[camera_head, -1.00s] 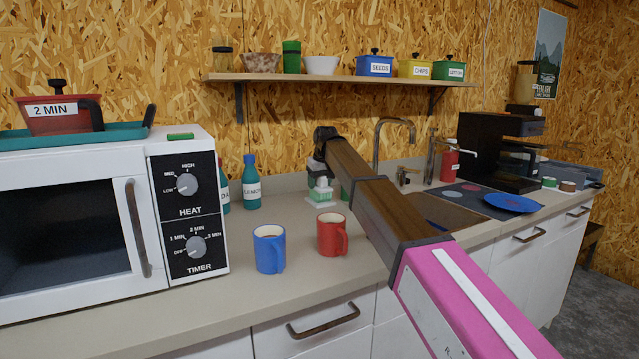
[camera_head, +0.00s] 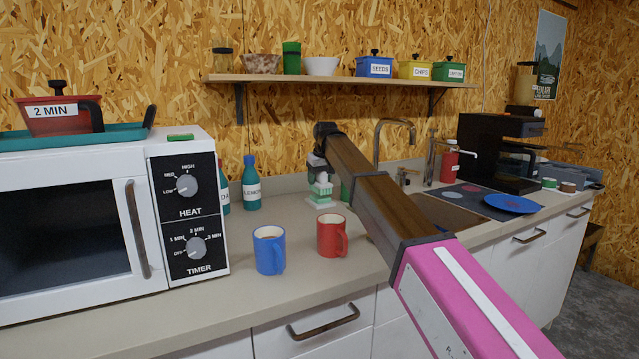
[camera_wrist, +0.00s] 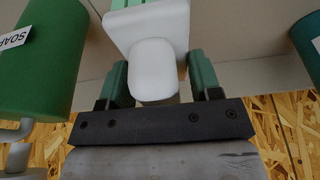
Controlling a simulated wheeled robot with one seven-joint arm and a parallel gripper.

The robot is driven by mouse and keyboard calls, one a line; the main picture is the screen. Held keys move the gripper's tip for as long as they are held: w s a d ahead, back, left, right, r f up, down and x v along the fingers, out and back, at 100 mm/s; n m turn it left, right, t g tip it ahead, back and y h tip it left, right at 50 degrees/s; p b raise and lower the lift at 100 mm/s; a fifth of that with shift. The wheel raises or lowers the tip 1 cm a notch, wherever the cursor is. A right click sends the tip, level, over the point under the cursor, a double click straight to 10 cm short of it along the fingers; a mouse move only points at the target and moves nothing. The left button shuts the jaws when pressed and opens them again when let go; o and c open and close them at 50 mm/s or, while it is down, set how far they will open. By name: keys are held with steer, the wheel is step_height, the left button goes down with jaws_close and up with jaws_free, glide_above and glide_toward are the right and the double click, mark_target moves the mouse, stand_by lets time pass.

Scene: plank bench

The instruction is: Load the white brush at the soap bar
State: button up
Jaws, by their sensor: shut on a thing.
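My gripper (camera_wrist: 160,82) is shut on the white brush (camera_wrist: 153,70), with a dark green finger on each side of its rounded white end. In the head view the white brush (camera_head: 322,180) is small and sits just below my gripper, which is mostly behind my arm. Directly beneath it is a pale green and white block (camera_head: 319,192), which seems to be the soap bar on its holder. Pale green strips show beyond the brush at the top of the wrist view. I cannot tell whether brush and soap touch.
A green soap container (camera_wrist: 45,55) stands close on the left in the wrist view. A teal bottle (camera_head: 251,185) stands left of the brush. A blue mug (camera_head: 268,250) and a red mug (camera_head: 331,236) stand in front. The shelf (camera_head: 340,78) runs above.

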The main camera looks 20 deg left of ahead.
steer(key=shift+r, duration=2.5)
steer(key=shift+s, duration=0.1)
